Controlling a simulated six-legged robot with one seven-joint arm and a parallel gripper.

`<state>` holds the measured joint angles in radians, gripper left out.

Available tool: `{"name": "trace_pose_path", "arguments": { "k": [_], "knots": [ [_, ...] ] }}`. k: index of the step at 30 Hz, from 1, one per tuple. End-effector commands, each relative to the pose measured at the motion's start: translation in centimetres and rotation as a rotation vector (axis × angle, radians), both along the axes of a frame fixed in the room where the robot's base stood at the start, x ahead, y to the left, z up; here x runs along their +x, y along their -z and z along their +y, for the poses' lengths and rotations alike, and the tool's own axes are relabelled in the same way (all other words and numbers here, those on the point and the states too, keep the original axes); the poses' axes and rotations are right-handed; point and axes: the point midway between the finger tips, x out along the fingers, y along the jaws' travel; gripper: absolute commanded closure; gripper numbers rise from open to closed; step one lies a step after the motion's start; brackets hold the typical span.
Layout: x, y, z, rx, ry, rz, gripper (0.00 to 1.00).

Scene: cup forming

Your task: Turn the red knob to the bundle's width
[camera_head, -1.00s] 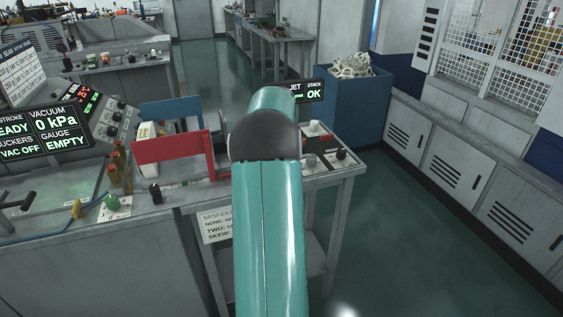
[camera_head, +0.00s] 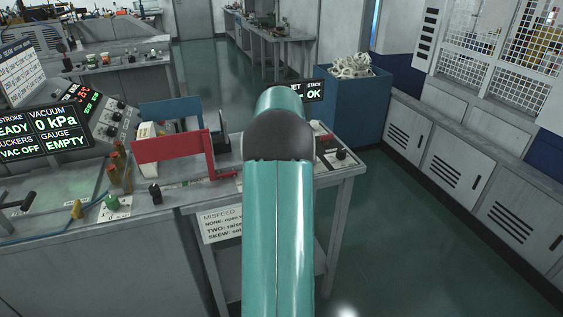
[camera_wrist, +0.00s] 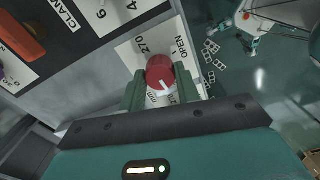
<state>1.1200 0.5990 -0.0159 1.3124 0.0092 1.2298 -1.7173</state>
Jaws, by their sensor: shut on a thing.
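In the wrist view the red knob (camera_wrist: 159,70) sits on a white label plate (camera_wrist: 131,56) that reads "270" and "OPEN". The knob's white pointer line aims down and slightly right in the picture, towards small print between the fingers. My gripper (camera_wrist: 160,86) is shut on the knob, one green finger at each side. In the head view my arm hides the gripper and the knob. I cannot make out the bundle in either view.
An orange handle (camera_wrist: 22,40) by a "CLAMP" label is at the wrist view's left. In the head view a red upright plate (camera_head: 172,147) and a blue one (camera_head: 170,112) stand left of my arm. A blue bin (camera_head: 350,110) is behind; the floor at right is clear.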

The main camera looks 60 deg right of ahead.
Motion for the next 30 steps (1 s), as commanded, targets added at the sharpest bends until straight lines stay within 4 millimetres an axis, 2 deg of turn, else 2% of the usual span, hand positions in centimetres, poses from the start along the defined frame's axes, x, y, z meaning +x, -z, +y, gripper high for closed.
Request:
{"name": "trace_pose_path", "arguments": {
  "k": [9,24,25,28,30],
  "knots": [
    [0.04,0.05,-0.01,0.0,-0.121,0.0,0.91],
    [0.07,0.06,0.04,0.001,-0.14,-0.001,0.91],
    [0.07,0.06,0.04,0.001,-0.14,-0.001,0.64],
    [0.06,0.05,0.03,0.001,-0.14,0.0,0.46],
    [0.05,0.04,0.03,0.001,-0.139,-0.001,0.46]
  ]
}}
